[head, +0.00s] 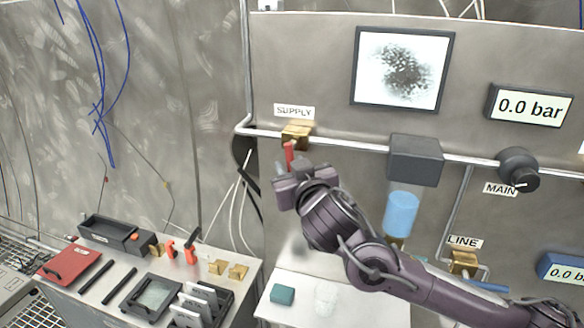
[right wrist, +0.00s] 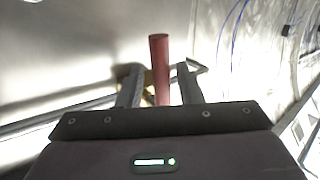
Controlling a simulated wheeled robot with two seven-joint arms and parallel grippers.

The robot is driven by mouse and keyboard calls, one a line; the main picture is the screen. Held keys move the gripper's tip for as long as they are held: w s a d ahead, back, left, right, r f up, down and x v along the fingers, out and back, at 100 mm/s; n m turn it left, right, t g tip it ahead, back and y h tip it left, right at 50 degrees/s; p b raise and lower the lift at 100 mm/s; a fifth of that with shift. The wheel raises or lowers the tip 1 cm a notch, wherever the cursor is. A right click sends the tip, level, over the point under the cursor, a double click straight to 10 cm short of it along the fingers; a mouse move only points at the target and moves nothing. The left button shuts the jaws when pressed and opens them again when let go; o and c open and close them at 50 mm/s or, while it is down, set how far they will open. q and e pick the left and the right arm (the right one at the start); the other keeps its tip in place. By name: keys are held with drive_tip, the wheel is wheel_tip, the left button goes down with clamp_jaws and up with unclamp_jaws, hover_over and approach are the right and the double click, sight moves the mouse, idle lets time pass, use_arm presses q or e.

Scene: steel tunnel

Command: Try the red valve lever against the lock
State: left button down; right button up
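The red valve lever (head: 289,153) hangs from a brass valve (head: 296,135) under the SUPPLY label. My right gripper (head: 292,168) is at the lower part of the lever in the head view. In the right wrist view the red lever (right wrist: 160,68) stands between the two fingers of my right gripper (right wrist: 158,85), with a gap on each side, so the gripper is open. Part of the brass valve shows behind the fingers. I cannot make out a lock on the valve. My left gripper is not in view.
A pipe (head: 350,144) runs along the wall to a grey box (head: 415,158) and the black MAIN knob (head: 518,170). The gauge (head: 529,106) reads 0.0 bar. A bench (head: 115,313) at lower left holds a red case (head: 69,266), trays and small tools.

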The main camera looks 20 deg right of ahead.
drive_tip(key=s+b, duration=0.3)
drive_tip(key=s, duration=0.4)
drive_tip(key=shift+s+r+b, duration=0.35)
drive_tip(key=shift+s, duration=0.05)
